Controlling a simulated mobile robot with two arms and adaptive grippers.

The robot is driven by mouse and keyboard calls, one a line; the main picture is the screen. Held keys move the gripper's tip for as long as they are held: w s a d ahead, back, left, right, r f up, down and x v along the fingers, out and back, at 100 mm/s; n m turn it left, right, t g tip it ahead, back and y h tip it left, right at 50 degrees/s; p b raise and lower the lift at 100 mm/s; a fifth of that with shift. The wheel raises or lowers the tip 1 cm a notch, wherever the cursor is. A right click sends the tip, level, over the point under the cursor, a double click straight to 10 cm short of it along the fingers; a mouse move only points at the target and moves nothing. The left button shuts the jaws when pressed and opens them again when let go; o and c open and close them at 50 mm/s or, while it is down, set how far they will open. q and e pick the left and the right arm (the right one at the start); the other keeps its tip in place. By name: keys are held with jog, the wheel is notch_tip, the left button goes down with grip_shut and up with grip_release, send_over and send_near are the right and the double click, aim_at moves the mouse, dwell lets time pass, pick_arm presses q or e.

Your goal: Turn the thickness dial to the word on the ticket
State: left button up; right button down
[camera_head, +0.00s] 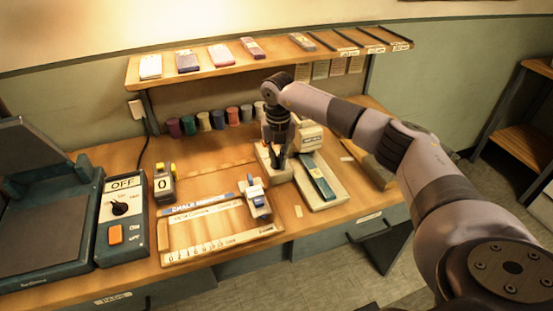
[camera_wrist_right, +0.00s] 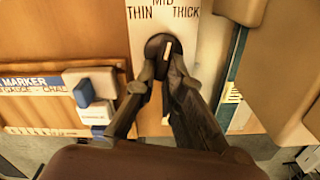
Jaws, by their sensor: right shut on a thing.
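The thickness dial is a round black knob (camera_wrist_right: 157,44) with a pale pointer line, on a white plate (camera_wrist_right: 141,18) marked THIN, MID and THICK in the right wrist view. The line points up toward MID, leaning slightly right. My right gripper (camera_wrist_right: 166,78) is shut on the knob, one finger on each side. In the head view my right gripper (camera_head: 277,162) reaches down at the beige machine (camera_head: 308,138) and hides the dial. Several small cards (camera_head: 338,67) hang under the shelf; their words are too small to read, and I cannot tell which is the ticket. My left gripper is not in view.
A chalk marker board (camera_head: 220,232) with a blue-and-white slider (camera_head: 257,197) lies left of the machine. A control box (camera_head: 122,222) with its own dial and orange switch stands farther left. Thread spools (camera_head: 218,120) line the back. A shelf (camera_head: 270,58) hangs above.

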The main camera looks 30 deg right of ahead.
jog(key=n, duration=0.3)
jog(key=d+n, duration=0.1)
jog(key=n, duration=0.2)
jog(key=shift+b, duration=0.3)
jog(key=n, duration=0.5)
jog(key=shift+w+d+n+b, duration=0.1)
jog(key=shift+d+n+b, duration=0.2)
jog(key=c, duration=1.7)
grip_release()
jog(key=shift+r, duration=0.1)
notch_tip(320, 180, up, 12)
jog(key=shift+f, duration=0.1)
